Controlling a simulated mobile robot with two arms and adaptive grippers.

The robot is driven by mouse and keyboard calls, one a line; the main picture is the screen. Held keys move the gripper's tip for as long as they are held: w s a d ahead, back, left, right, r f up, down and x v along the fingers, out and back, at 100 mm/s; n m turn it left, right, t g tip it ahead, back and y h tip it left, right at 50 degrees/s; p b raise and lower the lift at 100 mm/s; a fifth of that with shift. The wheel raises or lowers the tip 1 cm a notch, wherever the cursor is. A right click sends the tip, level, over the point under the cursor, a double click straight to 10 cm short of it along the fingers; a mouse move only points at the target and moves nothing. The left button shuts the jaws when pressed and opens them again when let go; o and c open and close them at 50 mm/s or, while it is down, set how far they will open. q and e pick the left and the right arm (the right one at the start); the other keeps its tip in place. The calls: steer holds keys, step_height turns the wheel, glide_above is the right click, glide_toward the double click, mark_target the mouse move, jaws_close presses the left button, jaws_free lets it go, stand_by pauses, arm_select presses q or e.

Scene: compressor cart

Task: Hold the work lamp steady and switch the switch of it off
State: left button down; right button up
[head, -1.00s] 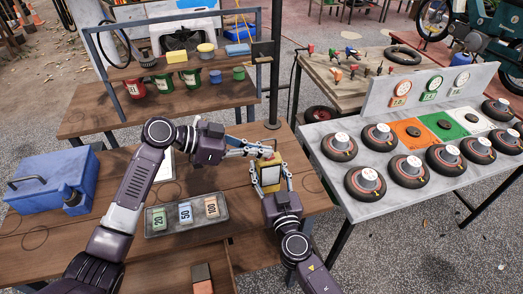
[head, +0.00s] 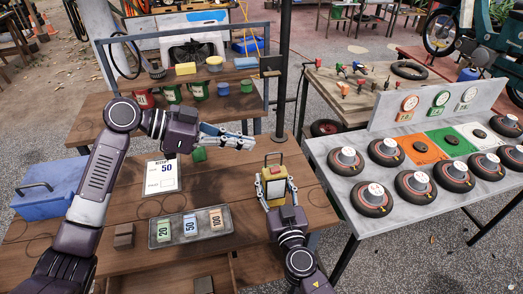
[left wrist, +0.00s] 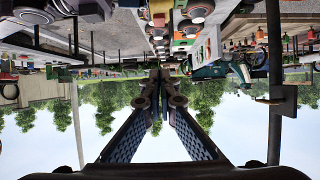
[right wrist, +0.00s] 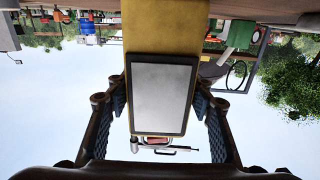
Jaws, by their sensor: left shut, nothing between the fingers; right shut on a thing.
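The yellow work lamp (head: 274,185) stands upright near the right end of the wooden table, its pale panel facing me and its handle on top. My right gripper (head: 278,194) is shut on its sides from the front. In the right wrist view, the lamp's panel (right wrist: 162,95) fills the space between the fingers and looks dull grey. A small red part shows past the panel's edge; I cannot tell whether it is the switch. My left gripper (head: 250,142) is shut and empty, up and left of the lamp, apart from it. The left wrist view shows its fingers (left wrist: 160,80) together.
A tray (head: 160,243) with several numbered blocks and a paper card (head: 162,176) lie left of the lamp. A shelf rack (head: 190,82) stands at the back, a grey table (head: 345,235) at the right. A dark post rises behind the lamp.

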arm_select(q)
steer(key=shift+r+v, duration=0.25)
steer(key=shift+v, duration=1.4)
steer(key=shift+d, duration=0.15)
arm_select(e)
steer(key=o, duration=1.7)
